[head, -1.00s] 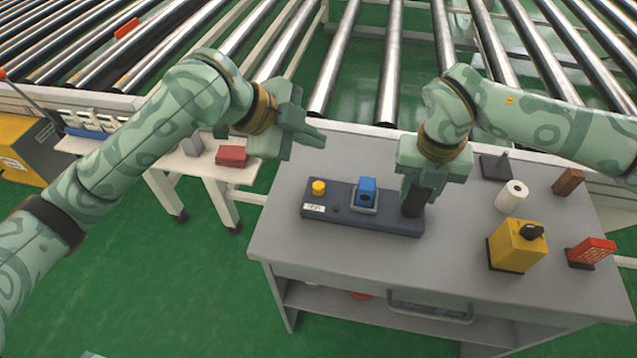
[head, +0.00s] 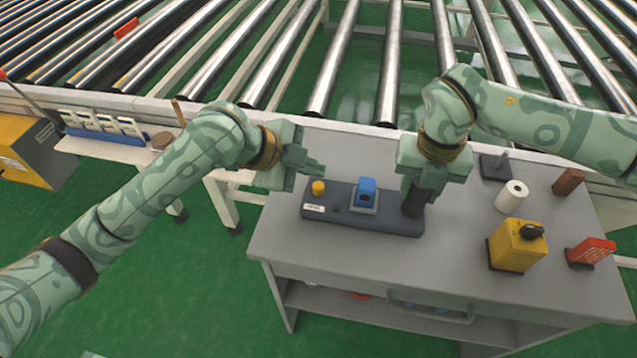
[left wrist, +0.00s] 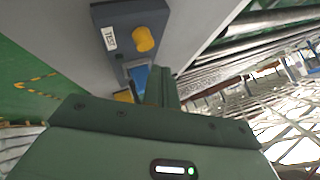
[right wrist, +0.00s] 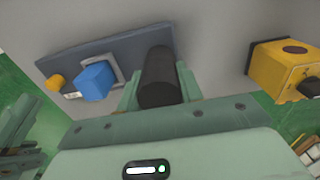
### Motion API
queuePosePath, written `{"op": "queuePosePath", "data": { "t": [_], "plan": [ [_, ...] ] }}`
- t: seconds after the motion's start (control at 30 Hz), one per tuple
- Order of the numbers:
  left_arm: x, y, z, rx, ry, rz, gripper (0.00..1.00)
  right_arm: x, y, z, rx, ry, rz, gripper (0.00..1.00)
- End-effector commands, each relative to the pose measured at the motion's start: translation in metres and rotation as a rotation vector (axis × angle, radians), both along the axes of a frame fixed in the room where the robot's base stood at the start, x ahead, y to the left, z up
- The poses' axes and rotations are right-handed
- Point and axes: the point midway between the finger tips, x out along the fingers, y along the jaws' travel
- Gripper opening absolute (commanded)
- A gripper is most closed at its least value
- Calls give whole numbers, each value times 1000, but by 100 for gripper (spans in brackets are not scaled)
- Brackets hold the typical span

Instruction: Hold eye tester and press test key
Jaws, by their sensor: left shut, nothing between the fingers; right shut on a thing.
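The eye tester (head: 385,221) is a dark grey flat box on the grey table, with a blue block in a grey frame (head: 366,192) at its middle. A yellow test key (head: 318,187) stands at its left end beside a white label; the key also shows in the left wrist view (left wrist: 143,39) with the label "TEST". My right gripper (head: 420,192) is shut on the tester's upright black handle (right wrist: 157,78) at the right end. My left gripper (head: 318,168) is shut and empty, above and just behind the yellow key, apart from it.
To the right on the table (head: 300,255) stand a white roll (head: 511,196), a yellow box with a black knob (head: 515,247), a red block (head: 592,251) and a brown block (head: 568,181). A roller conveyor (head: 390,70) runs behind. The table's front is clear.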

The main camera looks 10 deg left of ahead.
Motion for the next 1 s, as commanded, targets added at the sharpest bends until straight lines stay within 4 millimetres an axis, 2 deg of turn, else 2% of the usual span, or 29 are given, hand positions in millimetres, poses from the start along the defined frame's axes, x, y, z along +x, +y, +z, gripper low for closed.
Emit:
{"op": "queuePosePath", "data": {
  "t": [0.27, 1.0],
  "plan": [
    [0, 0, -12, 2, -1, -1, 0, 1, 0, 1, 2, -2, 0, 0],
    [0, 0, -12, 0, -1, 0, 0, 0, 0, 1, 2, -2, 0, 0]
  ]
}}
